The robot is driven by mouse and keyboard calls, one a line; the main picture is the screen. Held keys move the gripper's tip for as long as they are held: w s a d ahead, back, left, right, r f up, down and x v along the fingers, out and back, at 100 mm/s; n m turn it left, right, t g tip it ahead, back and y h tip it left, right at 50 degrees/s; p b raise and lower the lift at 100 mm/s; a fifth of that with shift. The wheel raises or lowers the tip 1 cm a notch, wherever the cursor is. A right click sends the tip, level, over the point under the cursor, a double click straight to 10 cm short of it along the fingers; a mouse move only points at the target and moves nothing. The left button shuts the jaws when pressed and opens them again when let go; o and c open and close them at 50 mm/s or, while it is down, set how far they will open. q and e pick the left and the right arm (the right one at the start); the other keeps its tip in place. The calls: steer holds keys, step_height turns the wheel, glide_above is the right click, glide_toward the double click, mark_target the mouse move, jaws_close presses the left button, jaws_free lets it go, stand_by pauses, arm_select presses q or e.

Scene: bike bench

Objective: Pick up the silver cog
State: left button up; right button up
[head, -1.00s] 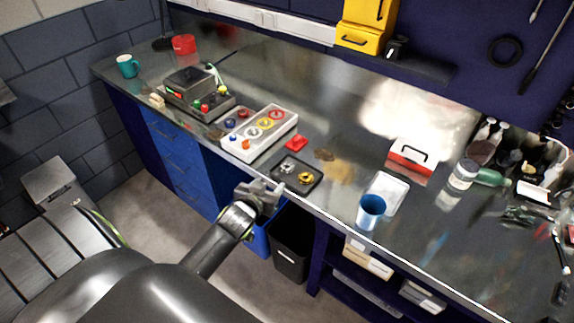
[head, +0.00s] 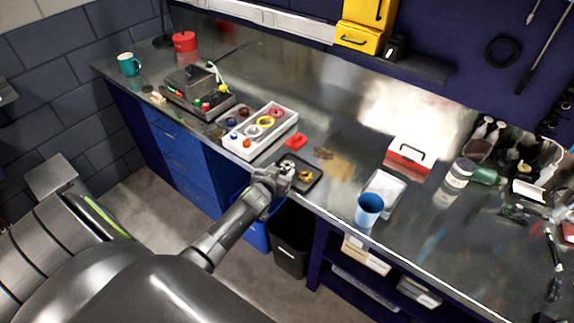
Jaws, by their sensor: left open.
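The silver cog (head: 287,165) lies in a small black tray (head: 315,180) at the front edge of the bench. It is partly hidden by my left gripper. A yellow-gold cog (head: 304,175) lies in the same tray, to the right of the silver one. My left gripper (head: 283,173) is open, its fingers over the left part of the tray close to the silver cog. I cannot tell whether the fingers touch it. My right gripper is not in view.
A white box with coloured rings (head: 262,151) stands left of the tray, and a red piece (head: 296,141) lies behind it. A blue cup (head: 368,210) and a white tray (head: 397,183) stand to the right. Black and blue bins are below the bench edge.

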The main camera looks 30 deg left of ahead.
mark_target(288, 163)
arm_select(q)
steer(key=shift+x, duration=2)
steer(key=shift+s+f, duration=0.1)
steer(key=c, duration=0.9)
